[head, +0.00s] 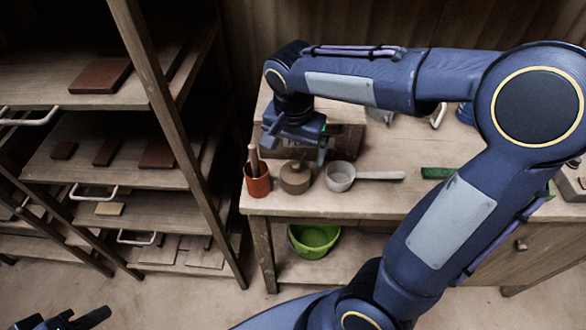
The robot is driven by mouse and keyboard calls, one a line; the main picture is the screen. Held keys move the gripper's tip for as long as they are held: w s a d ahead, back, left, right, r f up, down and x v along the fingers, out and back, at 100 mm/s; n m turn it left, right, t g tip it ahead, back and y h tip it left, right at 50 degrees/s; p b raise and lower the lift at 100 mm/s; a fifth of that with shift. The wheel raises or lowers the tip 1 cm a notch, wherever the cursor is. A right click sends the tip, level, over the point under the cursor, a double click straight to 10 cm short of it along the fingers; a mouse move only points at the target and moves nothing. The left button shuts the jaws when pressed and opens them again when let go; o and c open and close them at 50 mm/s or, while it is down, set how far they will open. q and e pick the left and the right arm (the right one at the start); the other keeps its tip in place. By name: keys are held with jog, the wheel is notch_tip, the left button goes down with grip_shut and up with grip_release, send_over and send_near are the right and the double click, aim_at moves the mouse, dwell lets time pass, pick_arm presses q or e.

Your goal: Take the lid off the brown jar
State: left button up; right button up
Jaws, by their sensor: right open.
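The brown jar (295,185) stands upright near the front left of the wooden table, with its lid (294,168) on top. A small knob shows in the middle of the lid. My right gripper (294,153) points down just above and behind the jar, open and empty, with its fingers apart to either side of the knob in the picture. I cannot tell whether a fingertip touches anything. My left gripper (68,320) is low at the bottom left corner, partly cut off by the frame, far from the jar.
An orange cup (257,187) holding a wooden tool stands close left of the jar. A white ladle-like pan (340,178) with a long handle lies close right. A green block (438,173) lies further right. A box is behind the gripper. A green bowl (314,238) sits below on the lower shelf.

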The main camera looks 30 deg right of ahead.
aim_at(295, 164)
jog(key=shift+w+f, duration=0.2)
jog(key=shift+w, duration=0.25)
jog(key=shift+w+f+m+h, duration=0.1)
jog(key=shift+f+m+h, duration=0.2)
jog(key=shift+f, duration=0.05)
jog(key=f, duration=0.4)
jog(key=d+f, duration=0.1)
jog(key=f, duration=0.2)
jog(key=shift+r, duration=0.1)
jog(key=shift+c, duration=0.4)
jog(key=c, duration=1)
